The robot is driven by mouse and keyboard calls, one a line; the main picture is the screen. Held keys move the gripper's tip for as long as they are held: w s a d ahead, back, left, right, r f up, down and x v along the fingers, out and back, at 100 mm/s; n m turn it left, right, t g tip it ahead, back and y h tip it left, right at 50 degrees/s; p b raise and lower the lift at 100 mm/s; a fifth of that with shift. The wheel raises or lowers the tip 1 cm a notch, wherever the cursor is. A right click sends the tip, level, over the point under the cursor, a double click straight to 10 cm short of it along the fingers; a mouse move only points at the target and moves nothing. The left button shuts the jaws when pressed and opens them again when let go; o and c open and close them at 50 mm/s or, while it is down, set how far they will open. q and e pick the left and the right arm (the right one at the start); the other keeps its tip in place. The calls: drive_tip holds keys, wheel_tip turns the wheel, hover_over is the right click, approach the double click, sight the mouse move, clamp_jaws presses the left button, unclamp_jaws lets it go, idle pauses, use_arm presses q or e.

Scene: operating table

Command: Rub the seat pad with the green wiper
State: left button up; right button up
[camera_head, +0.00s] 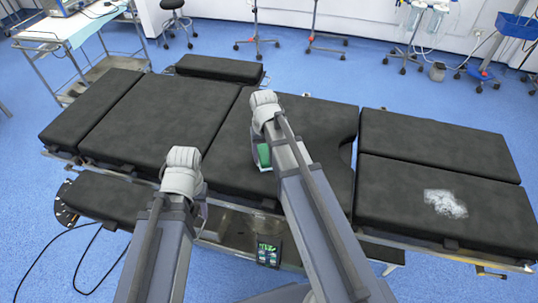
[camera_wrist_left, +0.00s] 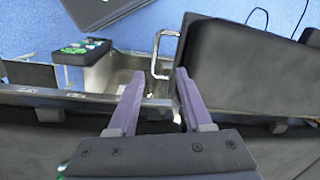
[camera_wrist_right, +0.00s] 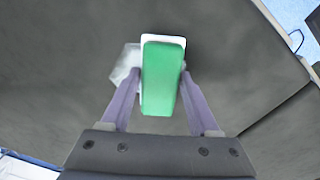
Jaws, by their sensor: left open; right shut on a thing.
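The green wiper (camera_wrist_right: 162,80) has a green block on a white base. My right gripper (camera_wrist_right: 161,74) is shut on it, with one finger on each side. In the head view the wiper (camera_head: 264,155) shows beside my right arm, over the black seat pad (camera_head: 325,125) with the curved notch. I cannot tell whether it touches the pad. A pale whitish patch (camera_wrist_right: 125,66) shows just left of the wiper, partly hidden by it. My left gripper (camera_wrist_left: 160,74) is open and empty near the table's front edge; in the head view its fingers are mostly hidden.
More black pads lie left (camera_head: 165,120) and right (camera_head: 435,140) of it. A white stain (camera_head: 445,203) marks the front right pad. A control box with green lights (camera_head: 268,254) hangs at the table's front. A metal trolley (camera_head: 75,40) stands back left.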

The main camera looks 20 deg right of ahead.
drive_tip(key=shift+w+a, duration=0.75)
drive_tip(key=shift+a, duration=0.3)
drive_tip(key=shift+d, duration=0.1)
drive_tip(key=shift+w+d, duration=0.35)
drive_tip(key=shift+w, duration=0.25)
drive_tip(key=shift+s+d, duration=0.1)
drive_tip(key=shift+d, duration=0.05)
drive_tip(key=shift+s+d, duration=0.5)
drive_tip(key=shift+d, duration=0.25)
drive_tip(key=shift+s+d, duration=0.5)
drive_tip(key=shift+d, duration=0.2)
use_arm(q)
drive_tip(key=shift+f, duration=0.15)
use_arm(e)
drive_tip(key=shift+s+d+f, duration=0.1)
drive_tip(key=shift+s+d, duration=0.45)
drive_tip(key=shift+d, duration=0.25)
drive_tip(key=shift+s+d+f, duration=0.1)
drive_tip(key=shift+s+d, duration=0.4)
drive_tip(key=shift+d, duration=0.25)
drive_tip(key=shift+r, duration=0.2)
